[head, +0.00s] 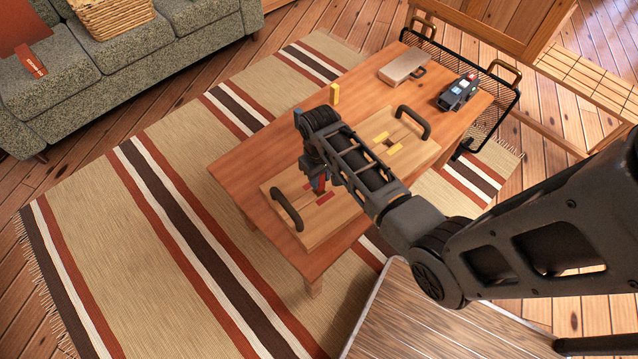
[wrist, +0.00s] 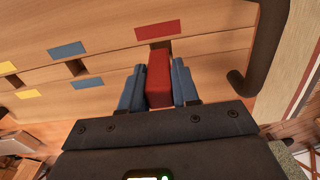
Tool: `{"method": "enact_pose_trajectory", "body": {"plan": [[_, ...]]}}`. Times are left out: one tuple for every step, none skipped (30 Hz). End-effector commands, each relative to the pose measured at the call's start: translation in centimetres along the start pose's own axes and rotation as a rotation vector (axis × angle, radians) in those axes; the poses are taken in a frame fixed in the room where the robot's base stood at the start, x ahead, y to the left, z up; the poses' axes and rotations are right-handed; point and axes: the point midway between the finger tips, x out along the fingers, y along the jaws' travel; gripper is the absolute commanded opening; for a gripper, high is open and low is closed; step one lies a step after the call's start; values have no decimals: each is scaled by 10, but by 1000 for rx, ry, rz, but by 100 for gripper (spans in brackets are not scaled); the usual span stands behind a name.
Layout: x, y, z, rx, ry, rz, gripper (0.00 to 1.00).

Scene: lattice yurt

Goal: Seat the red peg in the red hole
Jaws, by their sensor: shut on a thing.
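My gripper (wrist: 158,85) has blue fingertips shut on the red peg (wrist: 158,75), one on each side. In the head view my gripper (head: 318,180) is low over the near left part of the wooden board (head: 283,188), partly hidden by my arm. The red hole (wrist: 159,44) shows as a dark slot beside a red mark (wrist: 158,30) in the wrist view. The peg's tip is at the slot's near edge and covers part of it. I cannot tell whether the tip is inside or just above. Red marks (head: 325,198) also show beside the gripper in the head view.
The board has black handles (head: 287,210) at its ends, and blue (wrist: 67,50) and yellow (wrist: 27,93) marks by other holes. A yellow peg (head: 335,93) stands on the table (head: 245,172). A beige box (head: 403,67), dark device (head: 458,92) and black wire rack (head: 490,108) are at the far end.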

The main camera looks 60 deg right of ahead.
Motion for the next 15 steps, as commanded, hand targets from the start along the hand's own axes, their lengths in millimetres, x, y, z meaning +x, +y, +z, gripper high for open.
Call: {"method": "enact_pose_trajectory", "body": {"plan": [[2,-2,0,-1,0,0,2],[4,-2,0,-1,0,0,2],[7,-3,0,0,0,0,2],[11,-3,0,0,-1,0,2],[16,-3,0,0,-2,0,2],[22,-3,0,0,-1,0,2],[26,-3,0,0,-2,0,2],[30,-3,0,0,-1,0,2],[35,-3,0,-1,-2,0,2],[38,-3,0,-1,-1,0,2],[40,-3,0,-1,0,0,2],[41,-3,0,-1,0,0,2],[42,-3,0,-1,0,0,2],[42,-3,0,-1,1,0,2],[42,-3,0,-1,1,0,2]]}}
